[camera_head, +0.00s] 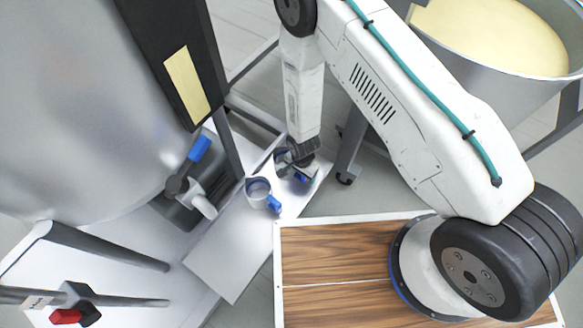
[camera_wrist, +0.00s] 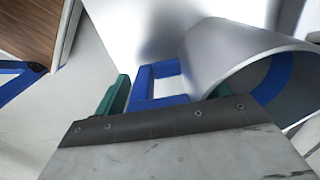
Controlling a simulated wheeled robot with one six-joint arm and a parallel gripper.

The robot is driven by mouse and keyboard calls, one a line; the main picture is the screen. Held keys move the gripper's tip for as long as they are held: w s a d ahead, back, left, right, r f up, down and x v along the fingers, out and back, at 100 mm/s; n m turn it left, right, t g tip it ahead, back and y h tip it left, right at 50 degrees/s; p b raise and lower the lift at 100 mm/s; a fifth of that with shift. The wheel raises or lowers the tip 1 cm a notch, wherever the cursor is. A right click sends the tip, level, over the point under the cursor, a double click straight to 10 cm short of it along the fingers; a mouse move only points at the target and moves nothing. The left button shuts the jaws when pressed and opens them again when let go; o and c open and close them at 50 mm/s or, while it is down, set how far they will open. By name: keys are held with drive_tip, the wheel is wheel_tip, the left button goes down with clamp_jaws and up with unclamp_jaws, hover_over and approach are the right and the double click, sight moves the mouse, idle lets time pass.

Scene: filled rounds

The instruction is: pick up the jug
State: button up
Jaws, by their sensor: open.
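The jug (camera_head: 256,188) is a grey metal vessel with a blue handle. In the head view it stands on the light shelf, left of and slightly below my gripper (camera_head: 300,172). In the wrist view the jug (camera_wrist: 215,50) appears large at upper right, its open mouth facing lower right. Its squared blue handle (camera_wrist: 143,88) shows between the two green fingertips of my gripper (camera_wrist: 167,88), which is open. I see no closed grip on the handle.
A large grey tank (camera_head: 85,95) stands left, with a blue-handled valve (camera_head: 200,147) close to the jug. A metal vat (camera_head: 495,85) with pale yellow contents is at upper right. The shelf (camera_head: 225,255) is bare below the jug. A red-handled fitting (camera_head: 66,316) is at lower left.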

drive_tip(key=c, duration=1)
drive_tip(key=shift+c, duration=0.2)
wheel_tip(320, 180, up, 21)
idle(0.3)
